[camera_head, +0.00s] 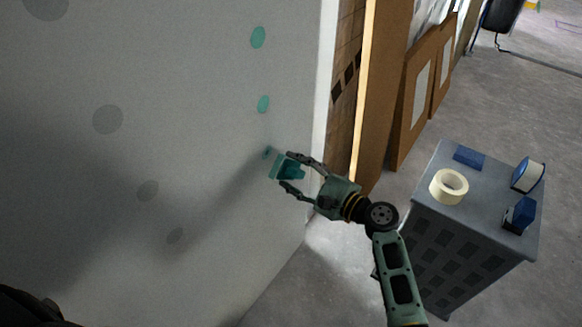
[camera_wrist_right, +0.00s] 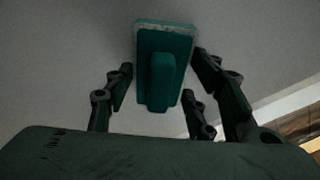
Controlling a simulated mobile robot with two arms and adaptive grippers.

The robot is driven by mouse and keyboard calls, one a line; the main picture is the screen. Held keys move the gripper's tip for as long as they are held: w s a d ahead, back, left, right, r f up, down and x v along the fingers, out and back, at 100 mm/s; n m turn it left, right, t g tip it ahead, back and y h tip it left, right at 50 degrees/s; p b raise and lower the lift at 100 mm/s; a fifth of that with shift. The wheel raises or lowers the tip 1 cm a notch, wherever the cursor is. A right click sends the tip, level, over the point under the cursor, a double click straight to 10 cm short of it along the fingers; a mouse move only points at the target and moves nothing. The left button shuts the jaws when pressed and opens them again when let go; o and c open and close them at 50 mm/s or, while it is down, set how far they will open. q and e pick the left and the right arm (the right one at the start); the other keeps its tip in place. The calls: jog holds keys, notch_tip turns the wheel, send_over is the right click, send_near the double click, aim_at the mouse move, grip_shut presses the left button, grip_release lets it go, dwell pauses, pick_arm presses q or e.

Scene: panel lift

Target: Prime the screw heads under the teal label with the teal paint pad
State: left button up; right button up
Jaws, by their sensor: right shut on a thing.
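My right gripper (camera_head: 291,177) is shut on the teal paint pad (camera_head: 283,167), holding it at the grey wall panel (camera_head: 200,60) near its right edge. The pad also shows in the right wrist view (camera_wrist_right: 165,65), its back and handle between the fingers (camera_wrist_right: 160,92). I cannot tell whether the pad touches the panel. Two teal spots (camera_head: 258,37) and (camera_head: 263,104) lie in a column above the pad. A small teal mark (camera_head: 267,153) shows just left of the pad, partly hidden. Grey round spots (camera_head: 108,119) run down the panel further left. No teal label is visible. My left gripper is not in view.
A grey crate-like stand (camera_head: 425,190) at the right holds a cream tape roll (camera_head: 449,187), a blue block (camera_head: 468,158) and two blue-and-dark items (camera_head: 527,176). Brown boards (camera_head: 415,95) lean behind the panel's edge. Bare concrete floor lies between panel and stand.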

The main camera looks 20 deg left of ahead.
aim_at(301, 176)
jog(key=shift+d, duration=0.15)
jog(key=shift+p+v, duration=0.5)
jog(key=shift+v, duration=0.9)
jog(key=shift+w+f, duration=0.15)
dwell(0.6)
